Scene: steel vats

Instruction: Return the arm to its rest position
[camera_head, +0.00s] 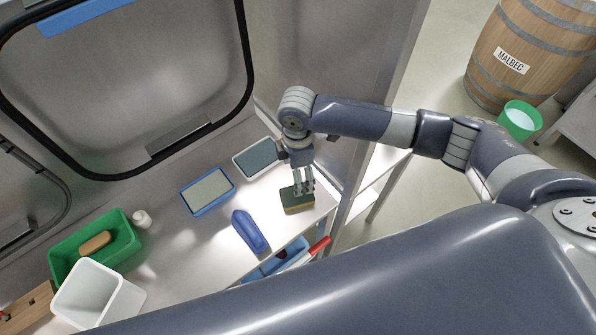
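My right gripper (304,187) points down at a green and yellow sponge (297,202) near the right end of the steel surface. Its fingers look a little apart, with their tips at or just above the sponge's green top. I cannot tell whether they touch it. The sponge lies flat, green side up. The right arm reaches in from the right, bent down at the wrist. My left gripper is not in view.
Two shallow trays (207,191) (257,158), a blue bottle-like object (250,232) and a blue caddy (272,262) with a red-handled tool lie nearby. A green bin (120,243) and white container (98,295) stand left.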

